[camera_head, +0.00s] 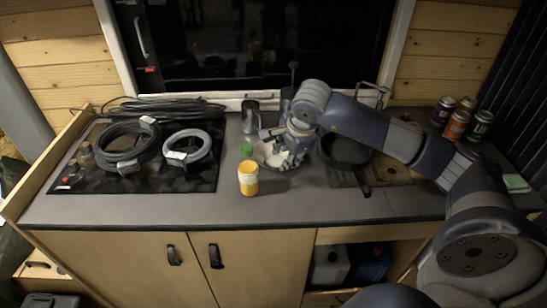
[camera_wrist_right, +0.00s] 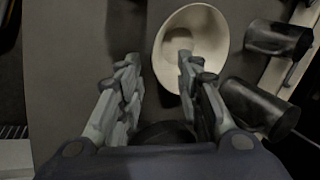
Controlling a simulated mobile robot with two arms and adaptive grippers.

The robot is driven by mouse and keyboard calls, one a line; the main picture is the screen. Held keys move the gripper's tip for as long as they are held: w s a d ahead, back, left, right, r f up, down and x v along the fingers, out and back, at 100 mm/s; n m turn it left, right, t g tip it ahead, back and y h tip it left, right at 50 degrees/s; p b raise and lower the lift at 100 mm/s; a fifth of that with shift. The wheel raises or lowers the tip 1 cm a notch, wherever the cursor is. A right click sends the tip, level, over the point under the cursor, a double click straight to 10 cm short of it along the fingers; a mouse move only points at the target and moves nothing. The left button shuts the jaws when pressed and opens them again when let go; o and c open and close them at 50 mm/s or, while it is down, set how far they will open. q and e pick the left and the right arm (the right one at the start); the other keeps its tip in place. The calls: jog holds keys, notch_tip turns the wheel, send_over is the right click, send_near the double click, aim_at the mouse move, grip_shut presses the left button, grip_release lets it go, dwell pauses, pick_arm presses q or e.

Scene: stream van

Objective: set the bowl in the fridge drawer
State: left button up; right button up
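A cream bowl (camera_head: 262,153) stands on the grey counter, partly hidden by my right gripper (camera_head: 287,153). In the wrist view the bowl (camera_wrist_right: 215,40) lies ahead, with its open top showing. My right gripper (camera_wrist_right: 160,65) is open there; one finger overlaps the bowl's near rim and the other is outside it on the left. I cannot tell whether the fingers touch the bowl. My left gripper is not in view. I cannot make out for certain which part of the van is the fridge drawer.
Cable coils (camera_head: 128,146) lie on the black hob at left. A dark pan (camera_head: 346,151) and several cans (camera_head: 457,125) are at right. The front counter strip is clear.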

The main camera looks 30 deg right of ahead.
jog(key=shift+x, duration=0.75)
jog(key=shift+w+f+p, duration=0.1)
jog(key=shift+f+p, duration=0.15)
jog(key=shift+p, duration=0.2)
jog(key=p+x, duration=0.1)
jog(key=x, duration=0.2)
jog(key=shift+w+f+p, duration=0.2)
jog(key=shift+f+p, duration=0.1)
jog(key=shift+p, duration=0.1)
jog(key=shift+w+d+f, duration=0.1)
jog(key=shift+w+f, duration=0.15)
jog(key=shift+f, duration=0.25)
grip_shut()
jog(key=shift+s, duration=0.1)
